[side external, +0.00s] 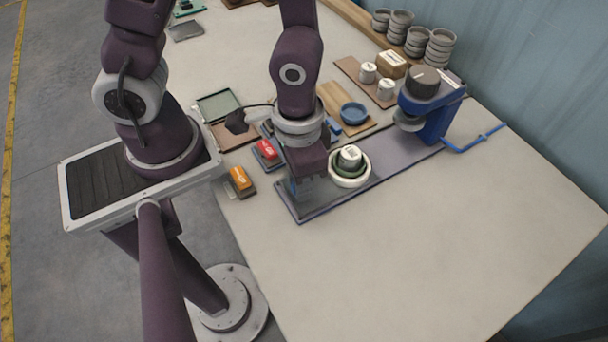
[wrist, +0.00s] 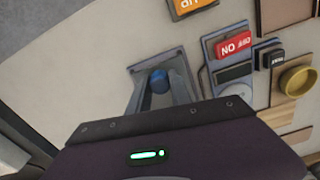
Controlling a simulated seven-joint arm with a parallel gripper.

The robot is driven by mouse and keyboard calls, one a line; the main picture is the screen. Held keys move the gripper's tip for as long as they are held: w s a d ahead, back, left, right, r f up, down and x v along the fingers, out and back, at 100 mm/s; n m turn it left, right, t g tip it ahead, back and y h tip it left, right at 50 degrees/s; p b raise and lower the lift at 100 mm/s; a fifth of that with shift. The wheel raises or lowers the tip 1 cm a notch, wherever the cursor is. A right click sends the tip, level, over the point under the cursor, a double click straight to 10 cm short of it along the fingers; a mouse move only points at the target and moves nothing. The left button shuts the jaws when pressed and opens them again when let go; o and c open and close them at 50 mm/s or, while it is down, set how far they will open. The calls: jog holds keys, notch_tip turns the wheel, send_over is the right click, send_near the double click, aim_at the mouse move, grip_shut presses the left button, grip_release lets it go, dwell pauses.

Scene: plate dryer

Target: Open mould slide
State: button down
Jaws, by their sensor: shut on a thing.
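A long grey slide base (side external: 385,172) with a raised rim lies on the table and runs from below my gripper up to a blue press (side external: 440,118) with a dark knob on top. A round white and green mould (side external: 349,181) with a pale labelled piece in its middle sits on this base, just right of my gripper (side external: 298,188). In the wrist view my gripper's fingers (wrist: 158,92) are shut on a blue knob (wrist: 158,76) over the base's near end. In the side view the knob is hidden behind the gripper.
An orange block (side external: 240,178) and a red "NO" block (side external: 267,149) on small trays stand left of my gripper. A blue bowl (side external: 353,113) on a wooden board stands behind. Stacked grey bowls (side external: 439,47) line the back. The table's front right is clear.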

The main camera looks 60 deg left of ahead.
jog(key=c, duration=1.2)
grip_release()
jog(key=shift+o, duration=0.2)
notch_tip(320, 180, up, 7)
jog(key=shift+r, duration=0.1)
jog(key=shift+w, duration=0.1)
jog(key=s+a+r+n+t, duration=0.1)
jog(key=s+a+r+t, duration=0.2)
jog(key=a+r, duration=0.6)
notch_tip(320, 180, up, 6)
jog(key=t, duration=0.2)
jog(key=shift+a+n+t, duration=0.2)
jog(key=shift+n+t, duration=0.1)
jog(key=shift+n, duration=0.1)
